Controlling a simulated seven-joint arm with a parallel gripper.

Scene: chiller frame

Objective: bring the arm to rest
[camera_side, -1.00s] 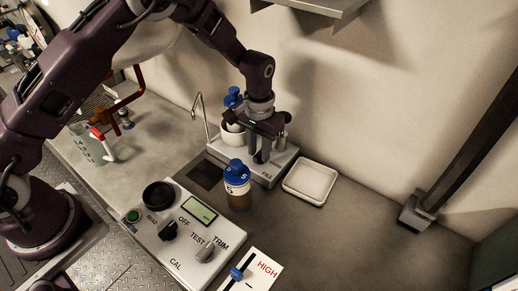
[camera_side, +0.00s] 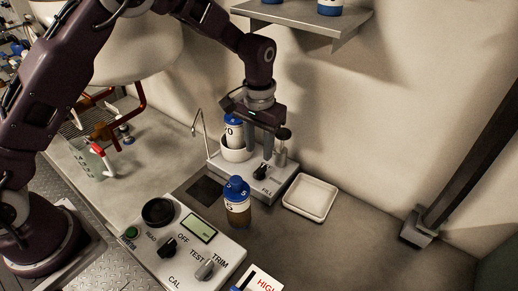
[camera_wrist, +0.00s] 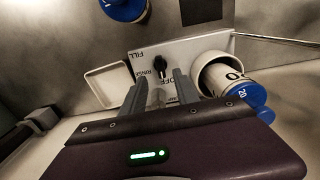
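My gripper (camera_side: 262,143) hangs above the chiller's fill box (camera_side: 255,182), pointing down. In the wrist view my gripper (camera_wrist: 158,82) has its two fingers apart, with nothing held between them. Beyond the fingertips is the black selector knob (camera_wrist: 160,65) on the box, which also shows below my gripper in the side view (camera_side: 263,170). A blue-capped bottle (camera_side: 234,133) stands in the white cup (camera_side: 234,154) on the box, left of my gripper; the bottle shows in the wrist view too (camera_wrist: 230,80).
A blue-capped bottle (camera_side: 238,208) stands on the bench in front of the box. An empty white tray (camera_side: 310,197) lies to the right. A control panel (camera_side: 185,245) is nearer. A shelf (camera_side: 300,20) hangs above, and a thin spout (camera_side: 199,122) rises at left.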

